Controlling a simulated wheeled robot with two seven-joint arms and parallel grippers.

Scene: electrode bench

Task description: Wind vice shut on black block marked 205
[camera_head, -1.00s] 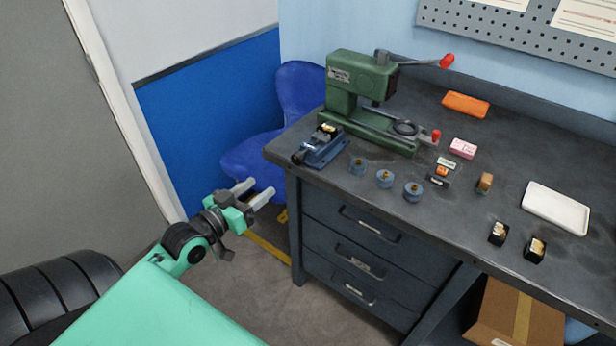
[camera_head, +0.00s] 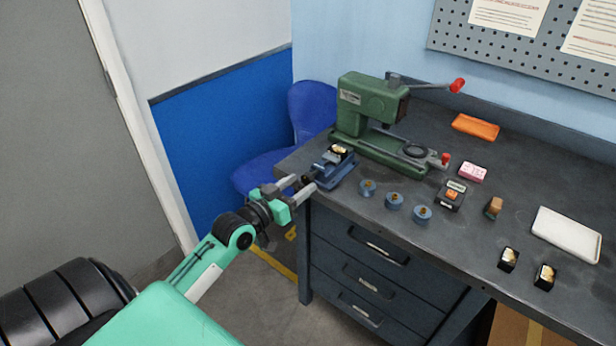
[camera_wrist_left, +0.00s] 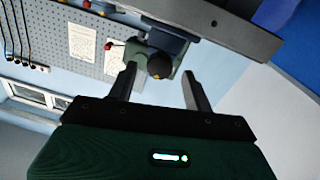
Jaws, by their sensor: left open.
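The small blue vice (camera_head: 338,174) stands at the bench's left front corner. A dark block with a pale gold top (camera_head: 339,150) sits at its jaws; I cannot read a number on it or tell whether the jaws touch it. My left gripper (camera_head: 304,187) is open just off the bench corner, at the vice's screw end. In the left wrist view, a dark round knob (camera_wrist_left: 160,66) shows between the two open fingers (camera_wrist_left: 162,88), with room on both sides. My right gripper is out of view.
A green press (camera_head: 368,108) with red-knobbed levers stands behind the vice. Several blue round pieces (camera_head: 394,201) line the bench front. Two black blocks (camera_head: 508,260) and a white tray (camera_head: 567,234) lie to the right. A blue chair (camera_head: 312,108) stands left of the bench.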

